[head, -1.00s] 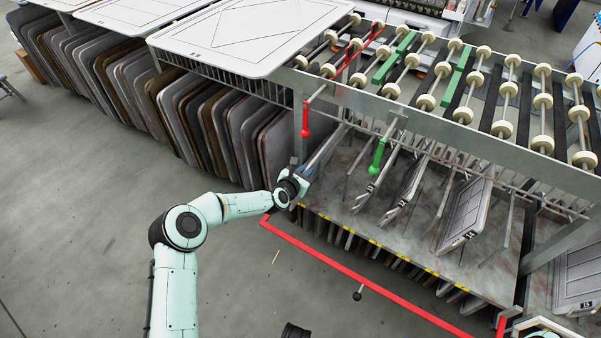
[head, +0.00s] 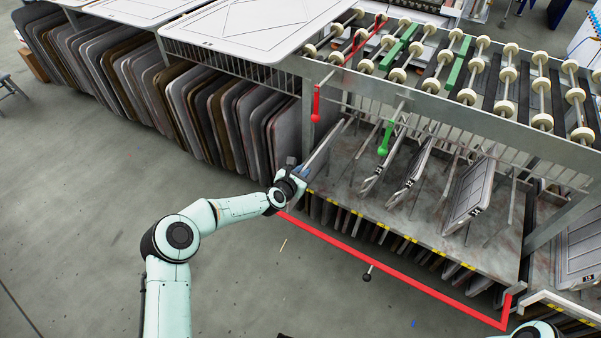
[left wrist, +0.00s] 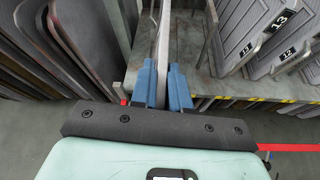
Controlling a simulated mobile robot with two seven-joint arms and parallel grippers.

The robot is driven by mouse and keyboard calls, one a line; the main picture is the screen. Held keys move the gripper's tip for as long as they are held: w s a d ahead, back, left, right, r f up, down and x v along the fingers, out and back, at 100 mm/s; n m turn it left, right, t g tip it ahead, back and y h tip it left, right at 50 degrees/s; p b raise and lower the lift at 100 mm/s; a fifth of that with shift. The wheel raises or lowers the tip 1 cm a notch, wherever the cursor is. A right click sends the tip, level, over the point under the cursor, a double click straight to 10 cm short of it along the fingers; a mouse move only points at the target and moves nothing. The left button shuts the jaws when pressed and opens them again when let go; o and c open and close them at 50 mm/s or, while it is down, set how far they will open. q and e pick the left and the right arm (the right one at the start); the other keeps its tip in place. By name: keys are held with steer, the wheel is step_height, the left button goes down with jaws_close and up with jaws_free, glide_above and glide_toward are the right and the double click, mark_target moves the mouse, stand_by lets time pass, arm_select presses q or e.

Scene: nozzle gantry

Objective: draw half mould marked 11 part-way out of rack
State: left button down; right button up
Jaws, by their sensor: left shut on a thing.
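My left gripper (head: 302,172) is at the front left of the rack's shelf (head: 345,190). In the left wrist view its blue fingers (left wrist: 166,86) are shut on the front edge of a thin, upright grey panel (left wrist: 163,42). In the head view this panel (head: 323,149) is the leftmost in the rack and runs back from the fingers. Its marking is not visible, so I cannot read whether it is 11. The half moulds marked 12 (left wrist: 272,62) and 13 (left wrist: 248,30) stand to its right, leaning. My right gripper is out of view.
A red rail (head: 390,269) runs low along the rack's front. A red handle (head: 316,103) and a green handle (head: 385,138) hang above the shelf. Many upright panels (head: 190,105) stand close on the left.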

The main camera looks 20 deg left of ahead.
arm_select(q)
steer(key=shift+r, duration=0.1)
steer(key=c, duration=1)
jaws_free()
steer(key=shift+c, duration=0.2)
steer(key=p+v, duration=0.3)
steer(key=v, duration=1)
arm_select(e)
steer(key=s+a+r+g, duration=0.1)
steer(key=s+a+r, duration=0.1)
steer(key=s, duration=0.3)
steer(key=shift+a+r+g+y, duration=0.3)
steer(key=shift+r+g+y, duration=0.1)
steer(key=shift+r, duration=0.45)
arm_select(q)
steer(key=shift+s+a, duration=0.1)
steer(key=shift+s, duration=0.05)
